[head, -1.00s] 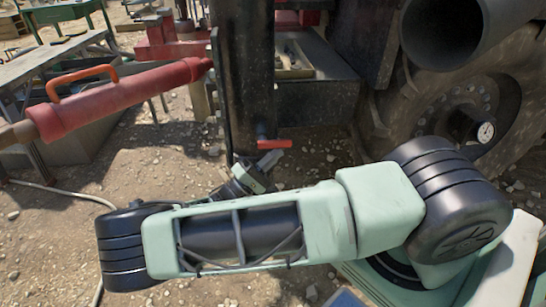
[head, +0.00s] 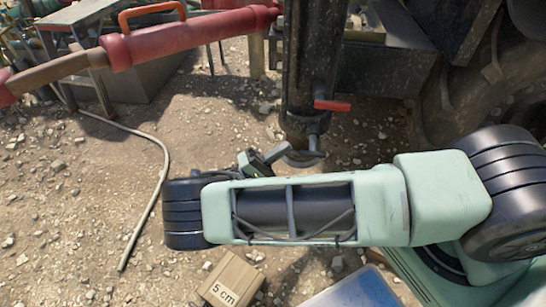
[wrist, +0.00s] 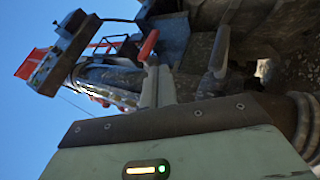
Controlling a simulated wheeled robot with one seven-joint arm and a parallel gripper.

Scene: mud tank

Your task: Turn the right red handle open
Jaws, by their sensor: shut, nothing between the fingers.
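A red handle (head: 332,105) sticks out to the right from the lower part of a black upright column (head: 303,70) in the head view. A grey curved spout (head: 302,157) is at the column's foot. My gripper (head: 272,154) is shut and empty, below and left of the handle, next to the spout, and apart from the handle. My arm hides part of it. In the wrist view a red handle (wrist: 148,44) shows just beyond my grey fingers (wrist: 185,80); contact cannot be told there. I see only one such handle in the head view.
A red cylinder (head: 190,38) with an orange grip reaches in from the left. A large tyre (head: 490,95) stands at right. A wooden block marked 5 cm (head: 232,280) and a blue-topped item (head: 352,290) are at the bottom. A pale hose (head: 158,185) lies on open gravel.

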